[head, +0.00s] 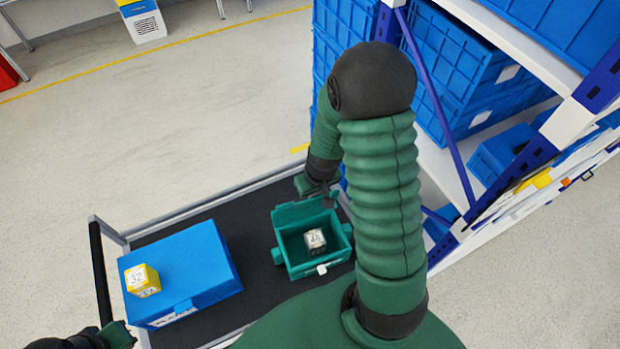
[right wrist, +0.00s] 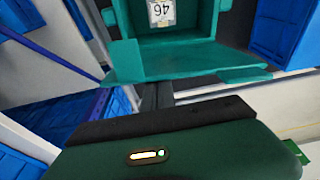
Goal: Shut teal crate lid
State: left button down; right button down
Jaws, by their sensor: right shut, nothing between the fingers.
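The teal crate (head: 296,262) stands on the cart's dark top in the head view. Its lid (head: 298,213) is open and stands up at the crate's far side. A cube marked 46 (head: 315,239) lies inside. My right gripper (head: 326,194) is shut and empty, just behind the lid's far side; I cannot tell whether it touches. The right wrist view shows the lid (right wrist: 190,62) close ahead of the gripper (right wrist: 157,96), with the crate and the cube (right wrist: 166,12) beyond. My left gripper (head: 118,336) is at the lower left by the cart handle; its fingers are unclear.
A blue box (head: 205,262) with a yellow cube (head: 142,280) on it stands left of the crate. The cart's handle (head: 98,275) is at the left. A shelf rack (head: 455,170) with blue bins rises at the right. The cart top between the boxes is clear.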

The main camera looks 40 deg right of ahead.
jog(key=shift+s+a+r, duration=0.1)
jog(key=shift+s+a, duration=0.1)
jog(key=shift+s, duration=0.25)
jog(key=shift+s+a+r, duration=0.1)
jog(key=shift+s+a, duration=0.1)
jog(key=shift+s, duration=0.2)
notch_tip(320, 180, up, 6)
jog(key=p, duration=0.5)
